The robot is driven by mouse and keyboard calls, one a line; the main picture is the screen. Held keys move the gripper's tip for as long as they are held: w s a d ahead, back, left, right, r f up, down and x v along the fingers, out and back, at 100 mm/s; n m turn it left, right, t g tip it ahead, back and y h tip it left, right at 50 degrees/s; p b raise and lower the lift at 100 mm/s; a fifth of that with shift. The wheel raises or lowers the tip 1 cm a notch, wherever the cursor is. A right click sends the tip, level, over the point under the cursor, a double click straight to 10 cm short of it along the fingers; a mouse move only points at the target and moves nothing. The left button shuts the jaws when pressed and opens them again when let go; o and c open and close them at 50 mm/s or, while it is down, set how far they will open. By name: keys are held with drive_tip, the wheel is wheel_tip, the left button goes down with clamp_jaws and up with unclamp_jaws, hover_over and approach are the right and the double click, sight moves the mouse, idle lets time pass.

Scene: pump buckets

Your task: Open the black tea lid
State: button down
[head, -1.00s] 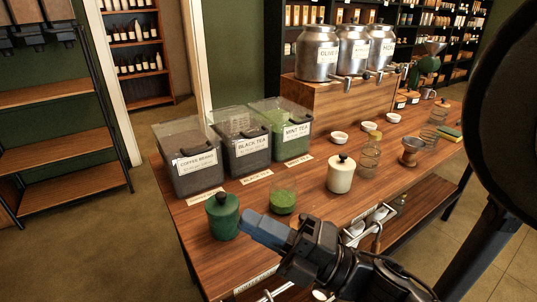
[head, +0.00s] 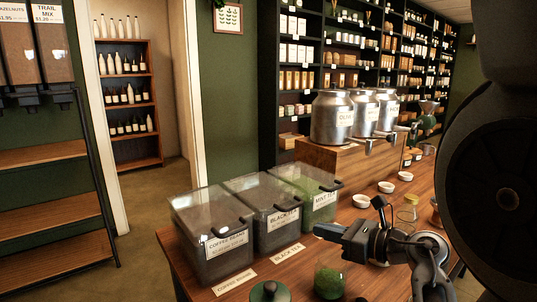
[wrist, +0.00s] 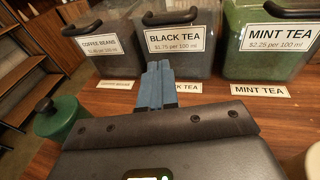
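The black tea bin (head: 275,235) is a clear box of dark tea with a labelled front. It stands between the coffee beans bin (head: 215,240) and the mint tea bin (head: 312,200). Its lid (head: 252,189) is down, with a dark handle (head: 284,216) at the front edge; this handle also shows in the wrist view (wrist: 170,17). My gripper (head: 322,231) has its blue fingers together and empty, in front of the bins on the right in the head view. In the wrist view the fingers (wrist: 158,68) point toward the black tea label, below the handle.
Metal urns (head: 333,117) stand on a wooden box (head: 330,158) behind. White bowls (head: 362,200) are to the right.

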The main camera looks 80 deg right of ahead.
drive_tip(key=w+d+b, duration=0.1)
drive_tip(key=w+d, duration=0.4)
drive_tip(key=w, duration=0.1)
drive_tip(key=r+p, duration=0.1)
drive_tip(key=r, duration=0.2)
drive_tip(key=w+r+p, duration=0.1)
drive_tip(key=r, duration=0.2)
drive_tip(key=d+r+p, duration=0.1)
drive_tip(key=r+p, duration=0.1)
drive_tip(key=shift+w+d+r, duration=0.1)
drive_tip(key=shift+w+r, duration=0.1)
drive_tip(key=shift+r, duration=0.2)
drive_tip(key=w+d+r+p, duration=0.4)
drive_tip(key=w+d+r, duration=0.1)
drive_tip(key=w+d, duration=0.2)
drive_tip(key=w+d+r+p, duration=0.5)
drive_tip(key=w+d, duration=0.2)
drive_tip(key=w, duration=0.3)
drive_tip(key=shift+w+d+r, duration=0.25)
drive_tip(key=shift+w+d, duration=0.05)
drive_tip(key=s+a+p, duration=0.2)
drive_tip(key=s+a, duration=0.4)
drive_tip(key=s, duration=0.1)
drive_tip(key=shift+s+a+p, duration=0.2)
drive_tip(key=shift+s+p, duration=0.2)
